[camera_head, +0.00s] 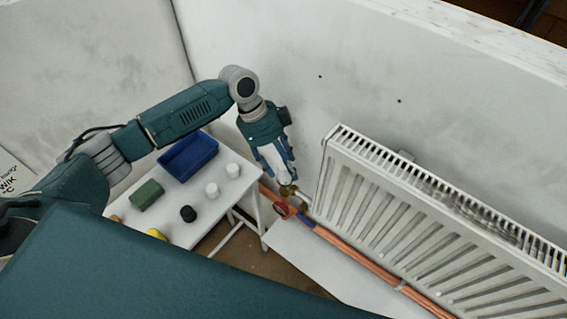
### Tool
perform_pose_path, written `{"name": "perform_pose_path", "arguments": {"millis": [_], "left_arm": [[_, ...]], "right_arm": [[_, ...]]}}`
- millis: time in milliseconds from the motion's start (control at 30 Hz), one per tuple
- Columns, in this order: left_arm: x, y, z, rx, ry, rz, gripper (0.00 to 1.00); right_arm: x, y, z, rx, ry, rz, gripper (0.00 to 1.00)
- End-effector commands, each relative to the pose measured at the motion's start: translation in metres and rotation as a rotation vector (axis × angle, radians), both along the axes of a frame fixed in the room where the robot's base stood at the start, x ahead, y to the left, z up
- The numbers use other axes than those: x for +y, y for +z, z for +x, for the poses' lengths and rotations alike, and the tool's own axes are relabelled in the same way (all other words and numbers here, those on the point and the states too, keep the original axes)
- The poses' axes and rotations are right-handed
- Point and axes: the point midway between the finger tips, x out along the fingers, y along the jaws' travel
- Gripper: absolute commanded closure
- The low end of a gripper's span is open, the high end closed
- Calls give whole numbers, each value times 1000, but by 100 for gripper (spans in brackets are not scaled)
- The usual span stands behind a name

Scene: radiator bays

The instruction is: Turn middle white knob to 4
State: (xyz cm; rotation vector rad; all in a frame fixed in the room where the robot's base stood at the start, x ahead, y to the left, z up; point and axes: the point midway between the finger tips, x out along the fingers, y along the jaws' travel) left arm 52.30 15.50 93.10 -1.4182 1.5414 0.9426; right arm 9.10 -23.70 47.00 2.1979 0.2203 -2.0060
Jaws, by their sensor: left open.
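My left gripper (282,180) points down at the left end of the white radiator (430,215). Its jaws are open, just above a brass valve (290,192) on the pipework. I cannot make out a white knob or number scale on this valve; the gripper covers the spot. Two loose white knob-like caps, a far one (233,170) and a nearer one (211,189), stand on the white table to the left, apart from the gripper. My right gripper is not in view.
The white table (205,232) also bears a blue tray (188,155), a green block (147,195), a black cap (188,213) and a yellow item (156,234). A red round part (281,209) and copper pipes (350,256) lie below the gripper. The wall is close behind.

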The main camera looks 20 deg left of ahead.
Motion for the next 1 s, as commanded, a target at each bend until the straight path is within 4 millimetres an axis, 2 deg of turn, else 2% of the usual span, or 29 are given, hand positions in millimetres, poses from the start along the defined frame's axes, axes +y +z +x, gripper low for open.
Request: {"name": "perform_pose_path", "arguments": {"millis": [167, 400, 600, 800, 1000], "left_arm": [[9, 18, 2, -3, 2, 2, 46], [28, 66, 5, -5, 1, 1, 46], [40, 97, 6, -4, 2, 1, 46], [45, 110, 7, -3, 0, -1, 46], [45, 111, 7, -3, 1, -1, 46]], "right_arm": [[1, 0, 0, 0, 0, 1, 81], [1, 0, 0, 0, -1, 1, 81], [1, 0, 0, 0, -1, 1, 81], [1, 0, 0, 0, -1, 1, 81], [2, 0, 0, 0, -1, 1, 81]]}}
